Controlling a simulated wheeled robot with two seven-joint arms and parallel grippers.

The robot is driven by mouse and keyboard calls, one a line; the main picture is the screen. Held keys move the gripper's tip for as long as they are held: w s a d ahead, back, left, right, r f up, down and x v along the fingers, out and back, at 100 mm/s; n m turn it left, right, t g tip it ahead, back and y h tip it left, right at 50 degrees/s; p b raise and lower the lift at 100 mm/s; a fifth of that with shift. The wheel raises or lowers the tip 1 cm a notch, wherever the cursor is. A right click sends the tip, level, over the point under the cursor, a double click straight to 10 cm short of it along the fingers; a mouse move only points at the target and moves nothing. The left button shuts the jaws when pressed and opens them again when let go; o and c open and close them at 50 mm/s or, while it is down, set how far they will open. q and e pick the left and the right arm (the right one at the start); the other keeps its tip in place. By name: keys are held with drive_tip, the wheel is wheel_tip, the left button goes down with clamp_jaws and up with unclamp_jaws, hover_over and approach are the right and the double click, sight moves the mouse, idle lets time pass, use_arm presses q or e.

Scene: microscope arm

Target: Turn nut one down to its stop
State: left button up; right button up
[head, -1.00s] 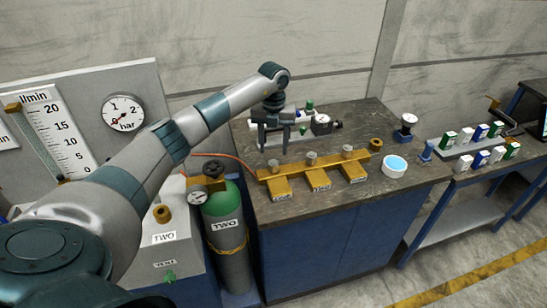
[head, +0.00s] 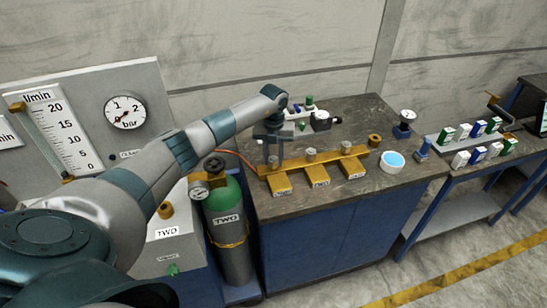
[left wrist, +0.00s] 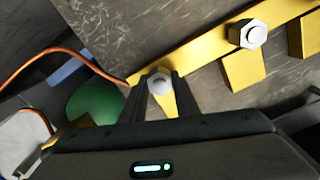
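A yellow bar (head: 327,157) lies on the bench with three pale hex nuts on it. The leftmost nut (head: 273,161) is partly hidden by my left gripper; the middle nut (head: 310,155) and right nut (head: 346,148) stand clear. The labels in front of the nuts are too small to read surely. My left gripper (head: 273,157) points down at the leftmost nut. In the left wrist view, its fingers (left wrist: 160,88) are apart, one on each side of that nut (left wrist: 160,80); contact is not clear. The middle nut (left wrist: 247,34) shows at upper right. My right gripper is not in view.
A green gas cylinder (head: 223,210) stands left of the bench (head: 430,167), with an orange hose (head: 236,155) running to the bar. Behind the bar is a white device (head: 322,121).

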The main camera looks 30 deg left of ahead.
use_arm(q)
drive_tip(key=c, duration=0.3)
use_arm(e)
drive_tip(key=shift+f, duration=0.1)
use_arm(q)
drive_tip(key=shift+f+m+b, duration=0.1)
drive_tip(key=shift+m+b, duration=0.6)
drive_tip(key=shift+b, duration=0.35)
drive_tip(key=m+b, duration=0.8)
drive_tip(key=b, duration=0.1)
drive_tip(key=shift+w+m, duration=0.1)
drive_tip(key=shift+m, duration=0.2)
drive_tip(key=shift+m+b, duration=0.7)
drive_tip(key=shift+m, duration=0.1)
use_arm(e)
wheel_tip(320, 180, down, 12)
use_arm(q)
drive_tip(key=shift+r+m+b, duration=0.25)
drive_tip(key=shift+m+b, duration=0.45)
drive_tip(key=shift+m, duration=0.4)
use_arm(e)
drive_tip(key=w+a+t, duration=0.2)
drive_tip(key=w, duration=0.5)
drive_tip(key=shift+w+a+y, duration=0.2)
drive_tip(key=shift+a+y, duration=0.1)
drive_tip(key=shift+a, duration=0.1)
use_arm(q)
drive_tip(key=o, duration=1)
